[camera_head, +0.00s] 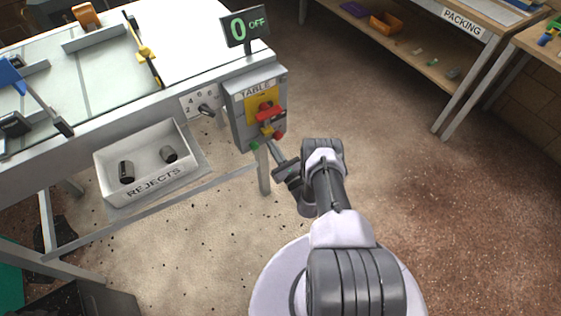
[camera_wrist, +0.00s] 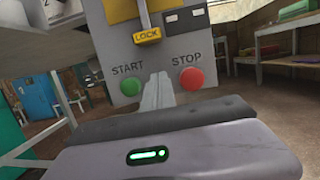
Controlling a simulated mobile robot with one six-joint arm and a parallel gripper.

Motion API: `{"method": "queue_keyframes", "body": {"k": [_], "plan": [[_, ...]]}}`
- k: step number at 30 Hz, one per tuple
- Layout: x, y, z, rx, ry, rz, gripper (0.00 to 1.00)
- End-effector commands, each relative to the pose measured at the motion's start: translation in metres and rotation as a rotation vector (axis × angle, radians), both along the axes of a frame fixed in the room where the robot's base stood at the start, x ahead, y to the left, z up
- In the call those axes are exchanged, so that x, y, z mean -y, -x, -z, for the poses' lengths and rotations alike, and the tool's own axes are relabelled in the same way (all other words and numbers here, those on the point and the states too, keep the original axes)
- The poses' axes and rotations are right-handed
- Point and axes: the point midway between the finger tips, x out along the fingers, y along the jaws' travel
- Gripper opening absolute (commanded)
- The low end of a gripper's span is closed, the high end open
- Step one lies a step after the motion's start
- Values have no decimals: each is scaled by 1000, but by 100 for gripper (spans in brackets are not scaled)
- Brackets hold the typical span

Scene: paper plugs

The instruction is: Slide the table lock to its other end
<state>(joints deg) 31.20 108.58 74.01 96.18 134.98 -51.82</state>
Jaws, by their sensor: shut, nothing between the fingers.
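The grey TABLE control box (camera_head: 238,113) is fixed to the table's right end. Its yellow lock (camera_wrist: 147,36), marked LOCK, sits above the START and STOP buttons in the wrist view. A red handle (camera_head: 270,114) is over the yellow plate in the head view. The green START button (camera_wrist: 131,86) is on the left and the red STOP button (camera_wrist: 191,79) on the right. My gripper (camera_wrist: 158,88) is shut and empty, its fingertips pointing at the box between the buttons, below the lock. Whether the fingertips touch the box cannot be told.
A numbered selector knob (camera_head: 206,110) is left of the box. The REJECTS bin (camera_head: 150,184) with two dark plugs hangs under the table edge. A sign (camera_head: 246,27) reading "0 OFF" stands above the box. The floor to the right is free up to the PACKING bench (camera_head: 462,24).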

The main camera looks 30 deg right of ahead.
Motion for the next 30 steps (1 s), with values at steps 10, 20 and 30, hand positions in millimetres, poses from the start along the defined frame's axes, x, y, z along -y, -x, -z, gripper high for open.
{"method": "queue_keyframes", "body": {"k": [10, 20, 30], "plan": [[0, 0, -40, -1, 0, 0, 0], [0, 0, -41, -1, 0, -1, 0], [0, 0, -73, 1, 0, -2, 0]]}}
